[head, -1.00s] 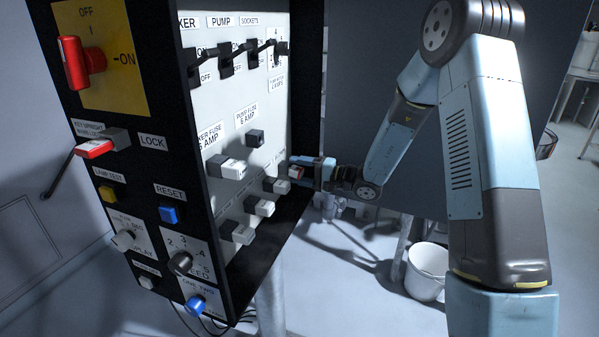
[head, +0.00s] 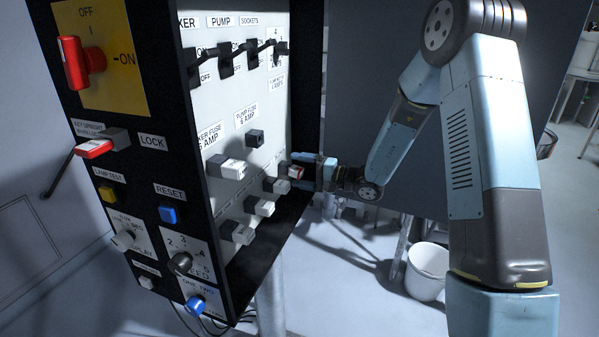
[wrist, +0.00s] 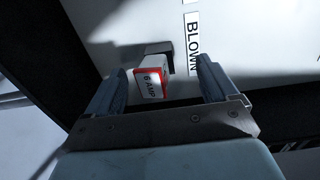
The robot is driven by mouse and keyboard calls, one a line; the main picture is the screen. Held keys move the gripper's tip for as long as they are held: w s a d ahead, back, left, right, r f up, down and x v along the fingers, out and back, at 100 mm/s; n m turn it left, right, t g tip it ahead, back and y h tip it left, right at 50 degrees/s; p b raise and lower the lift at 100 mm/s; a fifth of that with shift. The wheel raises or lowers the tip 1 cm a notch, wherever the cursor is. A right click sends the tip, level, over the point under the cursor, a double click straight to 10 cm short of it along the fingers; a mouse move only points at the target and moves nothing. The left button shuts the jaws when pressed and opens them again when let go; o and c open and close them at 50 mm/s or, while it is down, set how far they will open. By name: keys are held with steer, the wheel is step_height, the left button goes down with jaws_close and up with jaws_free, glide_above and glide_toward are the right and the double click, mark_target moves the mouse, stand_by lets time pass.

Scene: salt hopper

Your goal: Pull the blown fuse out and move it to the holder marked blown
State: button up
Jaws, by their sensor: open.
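The fuse (wrist: 150,83), a white block with a red-edged end reading 6 AMP, sits in a dark holder (wrist: 166,53) beside the BLOWN label (wrist: 193,42) in the wrist view. In the head view the same fuse (head: 296,172) shows at the lower right of the panel. My gripper (wrist: 154,84) is open, with one finger on each side of the fuse and visible gaps between. In the head view my gripper (head: 315,167) is at the panel's right side. An empty dark holder (head: 255,138) is under the PUMP FUSE 6 AMP label (head: 246,115).
Other fuses, including a white one (head: 231,168) and lower grey ones (head: 264,207), sit left of my gripper. Switches (head: 251,58) line the panel top. The black cabinet edge (head: 270,245) projects below. A white bucket (head: 426,272) stands on the floor.

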mark_target(302, 171)
steer(key=shift+v, duration=2.75)
steer(key=shift+d, duration=0.1)
steer(key=v, duration=1.3)
steer(key=shift+d, duration=0.3)
steer(key=shift+s, duration=0.15)
